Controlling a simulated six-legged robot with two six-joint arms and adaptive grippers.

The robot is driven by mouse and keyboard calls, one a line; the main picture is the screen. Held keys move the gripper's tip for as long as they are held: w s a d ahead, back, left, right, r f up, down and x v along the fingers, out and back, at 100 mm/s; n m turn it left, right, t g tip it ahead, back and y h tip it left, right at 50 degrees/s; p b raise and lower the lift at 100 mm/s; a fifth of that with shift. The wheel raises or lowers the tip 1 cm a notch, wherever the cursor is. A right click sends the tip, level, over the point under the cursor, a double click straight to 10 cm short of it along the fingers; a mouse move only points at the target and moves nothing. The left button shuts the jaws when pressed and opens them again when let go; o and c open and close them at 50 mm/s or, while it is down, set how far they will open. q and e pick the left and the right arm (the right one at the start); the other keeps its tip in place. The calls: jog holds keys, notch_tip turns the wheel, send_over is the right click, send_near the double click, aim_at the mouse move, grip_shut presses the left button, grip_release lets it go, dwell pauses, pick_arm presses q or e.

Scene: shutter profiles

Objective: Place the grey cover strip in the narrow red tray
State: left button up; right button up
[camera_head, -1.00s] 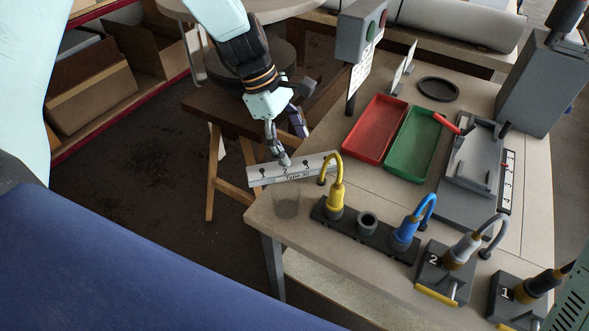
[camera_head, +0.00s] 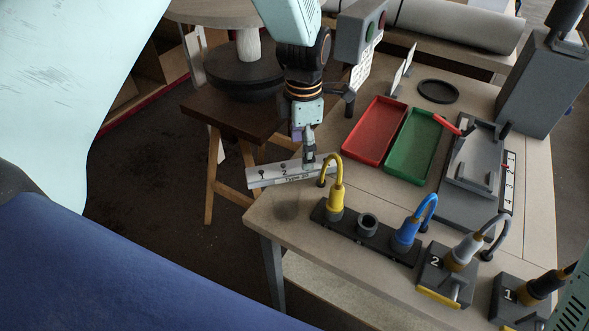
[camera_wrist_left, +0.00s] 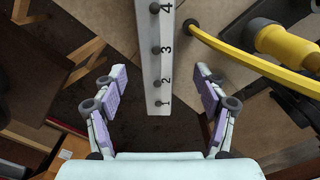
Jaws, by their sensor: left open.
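The narrow red tray (camera_head: 374,131) looks empty. My right gripper is out of view.
A green tray (camera_head: 414,140) lies beside the red one. A yellow-cabled plug (camera_head: 335,200) stands close right of the strip, and a blue one (camera_head: 406,233) farther right. A grey button box (camera_head: 361,32) on a post rises behind. The bench between strip and red tray is mostly clear.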

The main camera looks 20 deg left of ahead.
aim_at(298, 166)
pick_arm(q)
jog(key=f, duration=0.3)
jog(key=f+b, duration=0.1)
jog(key=f, duration=0.1)
jog(key=shift+a+f, duration=0.25)
jog(key=shift+a, duration=0.1)
grip_shut()
dwell(0.4)
